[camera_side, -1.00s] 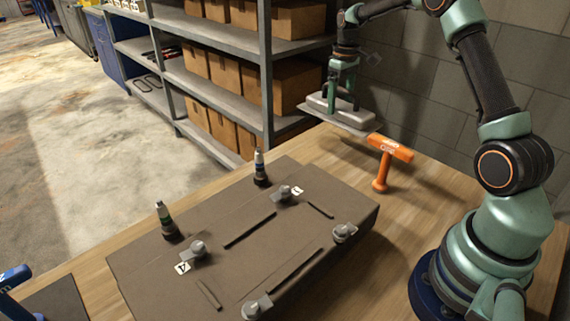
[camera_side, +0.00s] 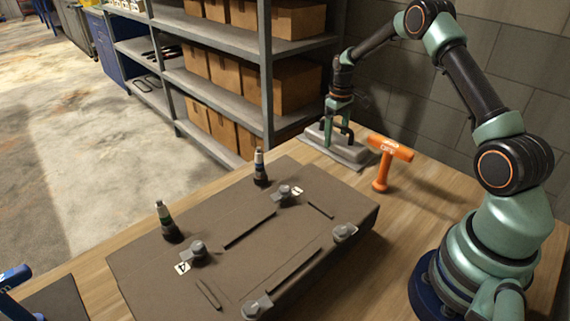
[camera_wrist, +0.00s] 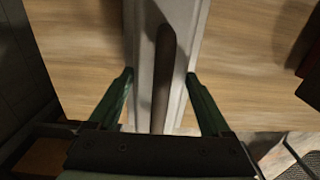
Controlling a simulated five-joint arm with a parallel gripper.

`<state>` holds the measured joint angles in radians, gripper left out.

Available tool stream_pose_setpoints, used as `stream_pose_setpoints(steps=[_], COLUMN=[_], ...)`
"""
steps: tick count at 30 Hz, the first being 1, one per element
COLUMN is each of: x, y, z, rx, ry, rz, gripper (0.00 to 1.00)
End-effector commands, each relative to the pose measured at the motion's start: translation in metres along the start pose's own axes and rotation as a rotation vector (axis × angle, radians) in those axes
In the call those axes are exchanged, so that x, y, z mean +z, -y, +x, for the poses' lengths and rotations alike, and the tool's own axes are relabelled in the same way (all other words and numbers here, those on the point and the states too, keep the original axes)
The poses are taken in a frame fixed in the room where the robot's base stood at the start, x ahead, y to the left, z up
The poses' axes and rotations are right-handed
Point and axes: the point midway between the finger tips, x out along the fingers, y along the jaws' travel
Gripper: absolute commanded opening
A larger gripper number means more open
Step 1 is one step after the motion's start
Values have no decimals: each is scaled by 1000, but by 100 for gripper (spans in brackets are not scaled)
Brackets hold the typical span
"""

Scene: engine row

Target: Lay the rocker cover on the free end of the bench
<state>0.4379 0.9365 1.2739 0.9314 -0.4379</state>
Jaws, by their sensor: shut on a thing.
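The rocker cover (camera_side: 350,152) is a grey, flanged, box-like part at the far end of the wooden bench (camera_side: 420,200), beyond the orange tool. It looks level and at or very near the bench top; I cannot tell if it touches. My gripper (camera_side: 338,128) is above it, shut on its raised middle. In the wrist view the cover (camera_wrist: 185,40) runs lengthwise between the green fingers of my gripper (camera_wrist: 160,85), with wood on both sides.
An orange T-handled tool (camera_side: 388,152) stands just right of the cover. Metal shelving (camera_side: 268,70) with boxes stands behind, and a block wall (camera_side: 410,80) at the right.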

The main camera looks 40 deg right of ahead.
Motion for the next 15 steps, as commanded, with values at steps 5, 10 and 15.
stream_pose_setpoints(steps=[5, 10, 15], x=[-1, 0, 0], y=[-1, 0, 0], z=[-2, 2, 2], rx=[2, 0, 0], ry=[-4, 0, 0], rz=[0, 0, 0], gripper=[0, 100, 100])
